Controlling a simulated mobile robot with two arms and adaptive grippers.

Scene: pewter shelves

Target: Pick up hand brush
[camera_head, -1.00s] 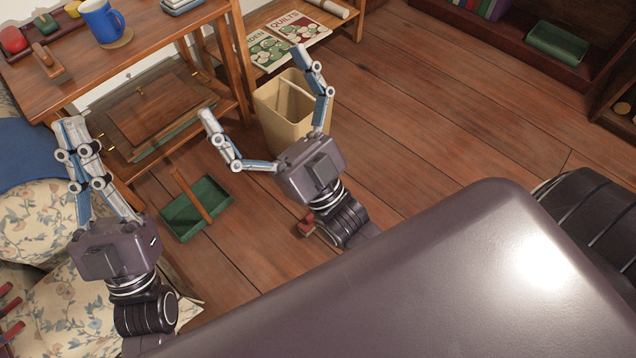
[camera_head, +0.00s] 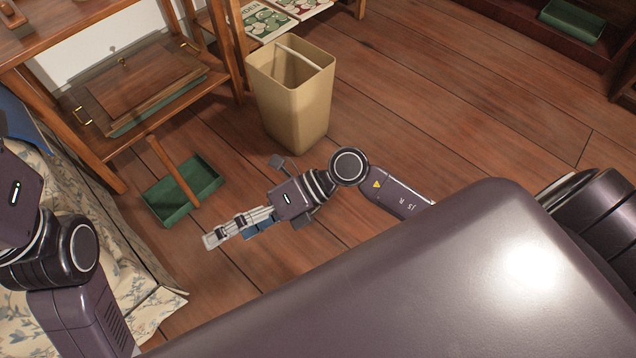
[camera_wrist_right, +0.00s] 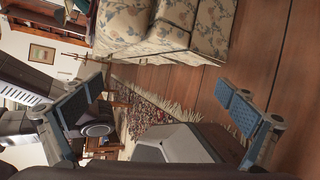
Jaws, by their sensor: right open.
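I cannot pick out a hand brush with certainty. A green dustpan-like tray (camera_head: 209,178) with an upright wooden handle (camera_head: 172,172) lies on the floor left of centre. A small wooden object (camera_head: 14,19), too cut off to name, is on the table top at the upper left. My right gripper (camera_head: 214,238) points left above the floor, in front of the tray and to its right. The right wrist view shows its fingers spread with nothing between them. My left gripper's body (camera_head: 14,192) is at the left edge; its fingers are out of the picture.
A tan waste bin (camera_head: 292,112) stands behind my right gripper. A wooden table with a lower shelf (camera_head: 85,128) is at the left, beside a floral sofa (camera_head: 135,285). Floor (camera_head: 450,110) to the right is clear. The wrist view shows a fringed rug (camera_wrist_right: 160,97).

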